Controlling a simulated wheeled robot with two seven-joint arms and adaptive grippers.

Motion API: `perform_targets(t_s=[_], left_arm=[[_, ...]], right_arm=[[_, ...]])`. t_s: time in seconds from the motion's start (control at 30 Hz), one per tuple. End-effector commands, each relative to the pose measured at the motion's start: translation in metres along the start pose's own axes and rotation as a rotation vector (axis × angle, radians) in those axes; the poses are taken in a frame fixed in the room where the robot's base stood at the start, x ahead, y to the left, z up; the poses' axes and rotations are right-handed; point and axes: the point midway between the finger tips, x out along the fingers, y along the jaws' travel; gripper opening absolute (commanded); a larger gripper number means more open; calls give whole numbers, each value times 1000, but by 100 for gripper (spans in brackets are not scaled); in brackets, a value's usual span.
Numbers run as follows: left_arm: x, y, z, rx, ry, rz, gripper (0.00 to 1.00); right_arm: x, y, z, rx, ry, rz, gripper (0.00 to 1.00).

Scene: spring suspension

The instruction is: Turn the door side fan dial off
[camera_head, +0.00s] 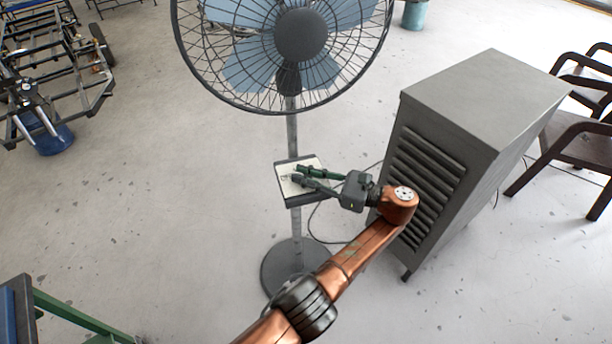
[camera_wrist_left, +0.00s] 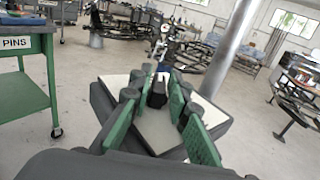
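The fan (camera_head: 300,35) stands on a grey pole, with a control box (camera_head: 283,186) with a pale face mounted partway up. The box face (camera_wrist_left: 207,112) also fills the middle of the left wrist view. A small dark dial (camera_wrist_left: 157,95) stands up from it between my green fingers. My left gripper (camera_head: 300,175) is over the box, its two fingers apart, one on each side of the dial in the left wrist view (camera_wrist_left: 159,78). Whether the fingers touch the dial cannot be told. The fingers hide part of the box in the head view. My right gripper is not in view.
A grey louvred cabinet (camera_head: 480,100) stands close to the right of my left wrist. Brown chairs (camera_head: 570,140) are at the far right. A green-framed cart (camera_head: 75,318) is at the lower left. The fan's round base (camera_head: 290,262) rests on open floor.

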Motion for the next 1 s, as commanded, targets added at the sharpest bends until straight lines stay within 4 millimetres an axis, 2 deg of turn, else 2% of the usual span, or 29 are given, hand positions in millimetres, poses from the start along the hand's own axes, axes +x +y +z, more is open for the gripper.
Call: perform_targets(t_s=[0.13, 0.4, 0.53, 0.67, 0.8, 1.0], left_arm=[[-2, 0, -1, 1, 1, -2, 28], [-2, 0, -1, 2, 2, -2, 28], [-3, 0, 6, 2, 4, -3, 28], [-2, 0, 25, 0, 6, -1, 28], [-2, 0, 54, -2, 2, -1, 28], [-2, -1, 86, -1, 1, -1, 28]], right_arm=[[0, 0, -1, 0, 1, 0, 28], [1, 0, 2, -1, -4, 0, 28], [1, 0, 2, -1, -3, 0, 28], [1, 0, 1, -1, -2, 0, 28], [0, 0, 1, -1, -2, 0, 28], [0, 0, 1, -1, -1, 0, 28]])
